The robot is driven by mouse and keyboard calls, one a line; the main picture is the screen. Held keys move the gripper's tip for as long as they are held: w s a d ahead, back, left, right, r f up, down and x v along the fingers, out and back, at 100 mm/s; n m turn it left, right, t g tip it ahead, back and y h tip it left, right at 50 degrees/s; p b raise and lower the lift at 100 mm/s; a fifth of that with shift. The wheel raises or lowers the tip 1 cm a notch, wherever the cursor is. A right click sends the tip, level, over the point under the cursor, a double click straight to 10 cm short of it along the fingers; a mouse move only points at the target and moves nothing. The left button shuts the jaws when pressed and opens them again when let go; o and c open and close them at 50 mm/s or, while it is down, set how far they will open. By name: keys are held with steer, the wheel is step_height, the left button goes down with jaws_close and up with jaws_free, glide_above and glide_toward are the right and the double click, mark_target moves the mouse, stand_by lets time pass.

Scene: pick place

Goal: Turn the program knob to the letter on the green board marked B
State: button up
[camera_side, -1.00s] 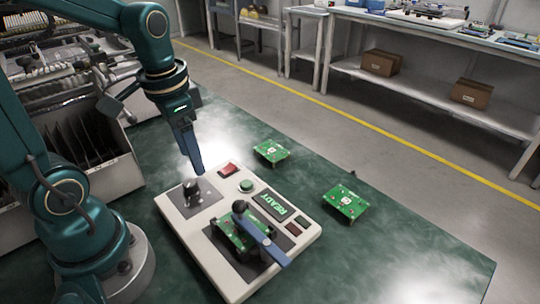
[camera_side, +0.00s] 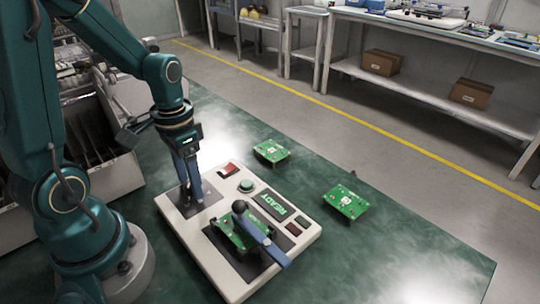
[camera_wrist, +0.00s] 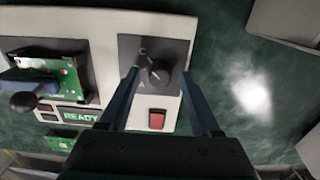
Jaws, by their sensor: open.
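The black program knob (camera_wrist: 158,72) sits on a dark square plate (camera_wrist: 130,48) on the white test panel (camera_side: 215,270). My gripper (camera_wrist: 161,76) is open, with its two blue fingers pointing down on either side of the knob. In the side view my gripper (camera_side: 191,196) is low over the plate, and the fingers largely hide the knob. Contact with the knob cannot be told. A green board (camera_side: 228,233) lies in the panel's fixture, under a blue lever (camera_side: 264,243) with a black ball; it also shows in the wrist view (camera_wrist: 72,78). I cannot read its letter.
The panel carries a red switch (camera_side: 228,170), a green button (camera_side: 246,186) and a display (camera_side: 274,205) reading READY. Two loose green boards (camera_side: 271,151) (camera_side: 346,201) lie on the green table (camera_side: 400,265). The table's right side is clear.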

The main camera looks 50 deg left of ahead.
jaws_close()
steer(key=shift+n, duration=0.3)
steer(key=n, duration=0.3)
steer(key=shift+n, duration=2.5)
jaws_free()
